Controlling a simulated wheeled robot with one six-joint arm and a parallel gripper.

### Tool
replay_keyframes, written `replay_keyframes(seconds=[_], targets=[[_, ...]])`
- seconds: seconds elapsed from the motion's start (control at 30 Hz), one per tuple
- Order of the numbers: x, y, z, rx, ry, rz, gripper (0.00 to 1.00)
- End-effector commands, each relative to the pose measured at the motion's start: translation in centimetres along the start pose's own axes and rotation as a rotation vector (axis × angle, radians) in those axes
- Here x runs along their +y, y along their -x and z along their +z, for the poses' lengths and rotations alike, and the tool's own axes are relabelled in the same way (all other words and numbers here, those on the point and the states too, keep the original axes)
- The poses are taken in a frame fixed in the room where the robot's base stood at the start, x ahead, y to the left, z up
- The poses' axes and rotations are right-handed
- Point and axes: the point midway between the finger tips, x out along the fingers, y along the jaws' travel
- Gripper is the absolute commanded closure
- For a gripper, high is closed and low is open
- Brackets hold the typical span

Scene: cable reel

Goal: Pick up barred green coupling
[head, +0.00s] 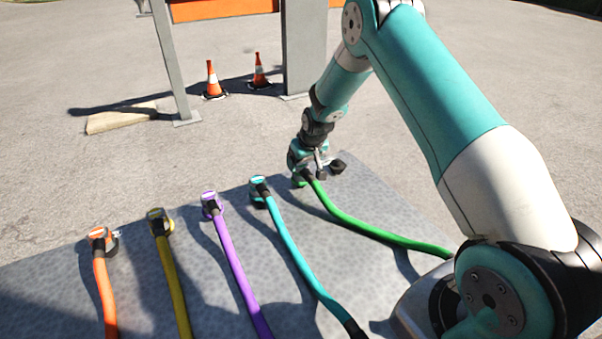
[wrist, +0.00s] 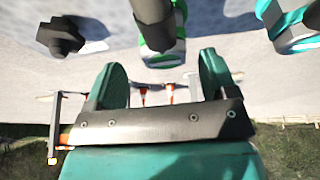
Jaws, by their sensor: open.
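The green coupling (head: 299,182) sits at the end of the green cable (head: 350,223), near the far edge of the grey mat. My gripper (head: 302,168) is right over it and hides most of it in the head view. In the wrist view the green coupling (wrist: 158,45) with its dark sleeve lies just beyond the fingertips, roughly in line with the gap. My gripper (wrist: 163,75) is open there, with nothing between its two teal fingers. I cannot make out any bar marking on the coupling.
Teal (head: 260,187), purple (head: 210,203), yellow (head: 159,222) and orange (head: 98,238) couplings stand in a row to the left on the mat (head: 60,275). A dark knob-like part (wrist: 60,37) is close on the other side. Cones (head: 212,80) and posts stand behind.

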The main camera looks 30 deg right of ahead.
Motion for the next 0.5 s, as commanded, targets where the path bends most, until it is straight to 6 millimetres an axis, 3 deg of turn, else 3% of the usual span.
replay_keyframes(seconds=[0.3, 0.5], targets=[[-0.5, -4.6, 0.3, -0.001, 0.0, 0.0, 0.21], [-0.5, -5.0, 0.2, 0.0, 0.0, 0.0, 0.21]])
